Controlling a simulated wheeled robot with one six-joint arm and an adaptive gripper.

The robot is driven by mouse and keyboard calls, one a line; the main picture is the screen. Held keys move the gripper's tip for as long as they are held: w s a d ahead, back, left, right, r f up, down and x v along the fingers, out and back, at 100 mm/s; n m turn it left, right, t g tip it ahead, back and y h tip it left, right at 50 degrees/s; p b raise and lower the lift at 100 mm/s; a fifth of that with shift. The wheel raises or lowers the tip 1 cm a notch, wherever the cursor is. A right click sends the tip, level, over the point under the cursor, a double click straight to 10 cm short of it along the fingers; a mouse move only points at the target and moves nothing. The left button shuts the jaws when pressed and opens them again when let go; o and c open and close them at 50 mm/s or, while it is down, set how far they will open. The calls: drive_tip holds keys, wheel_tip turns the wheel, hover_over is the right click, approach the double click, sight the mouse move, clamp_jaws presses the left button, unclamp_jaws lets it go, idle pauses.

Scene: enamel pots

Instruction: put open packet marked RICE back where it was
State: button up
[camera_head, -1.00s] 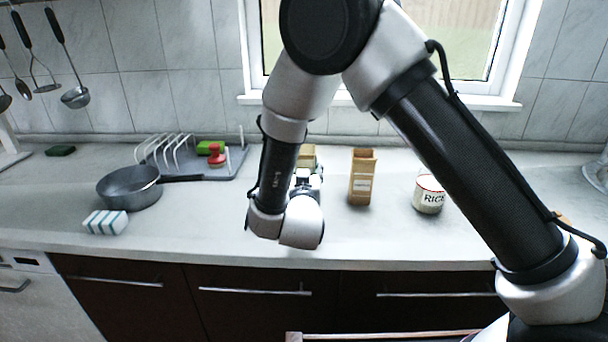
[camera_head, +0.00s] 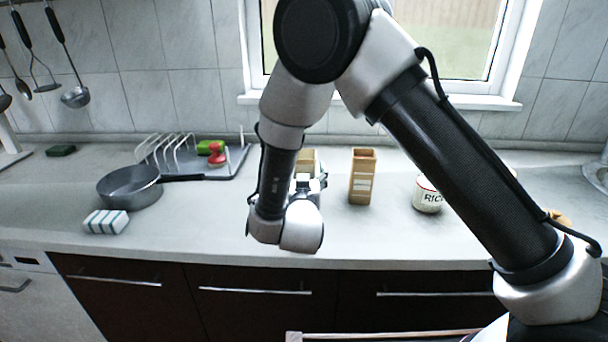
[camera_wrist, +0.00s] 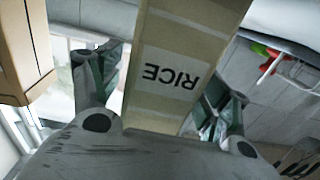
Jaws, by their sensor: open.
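The packet marked RICE (camera_wrist: 172,70) is pale tan with a white label, its lettering upside down in the wrist view. It lies between the two spread fingers of my gripper (camera_wrist: 160,92), with a visible gap at the left finger. Contact at the right finger is unclear. In the head view only the packet's upper part (camera_head: 307,157) shows behind my open gripper (camera_head: 311,182); its base is hidden, so I cannot see what it rests on.
An open brown packet (camera_head: 362,178) stands just right of my gripper. A white tin marked RICE (camera_head: 427,195) is farther right, partly behind my arm. At left are a grey pan (camera_head: 130,188), a striped block (camera_head: 106,222) and a rack (camera_head: 228,163) with red and green items.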

drive_tip(key=s, duration=1.2)
